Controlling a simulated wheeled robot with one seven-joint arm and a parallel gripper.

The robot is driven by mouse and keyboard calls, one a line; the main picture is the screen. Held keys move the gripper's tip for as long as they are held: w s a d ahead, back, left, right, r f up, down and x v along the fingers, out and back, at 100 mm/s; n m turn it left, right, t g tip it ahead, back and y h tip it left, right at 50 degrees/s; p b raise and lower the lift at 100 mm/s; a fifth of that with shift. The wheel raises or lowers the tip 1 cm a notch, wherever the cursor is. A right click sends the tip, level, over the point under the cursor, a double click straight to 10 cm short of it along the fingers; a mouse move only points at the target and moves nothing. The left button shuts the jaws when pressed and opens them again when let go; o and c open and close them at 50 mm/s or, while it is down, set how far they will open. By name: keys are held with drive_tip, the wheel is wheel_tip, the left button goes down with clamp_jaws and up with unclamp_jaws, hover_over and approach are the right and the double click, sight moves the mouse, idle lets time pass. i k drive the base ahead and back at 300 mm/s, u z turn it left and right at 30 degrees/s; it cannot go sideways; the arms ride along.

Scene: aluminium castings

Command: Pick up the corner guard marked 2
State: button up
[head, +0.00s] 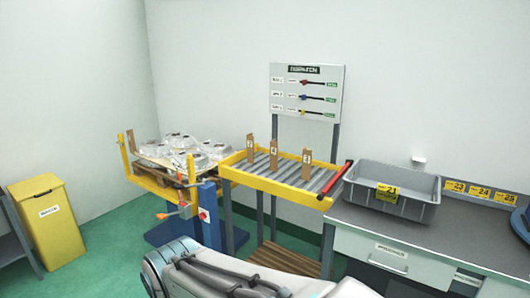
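Three brown corner guards stand upright on the yellow-framed roller table in the head view: a left one (250,148), a middle one (274,157) and a right one (307,165). Each carries a small pale label near its top. The marks are too small to read surely, so I cannot tell which guard is marked 2. The guards stand apart from one another. My arm fills the bottom middle of the view, but my gripper is not in view.
The roller table (268,181) has a red bar (337,180) at its right end. Wrapped castings (183,147) sit on a pallet at left. A grey crate (412,211) stands on the bench at right. A sign board (306,90) rises behind. A yellow bin (50,222) stands far left.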

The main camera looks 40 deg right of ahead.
sight(250, 138)
drive_tip(key=z, duration=1.45)
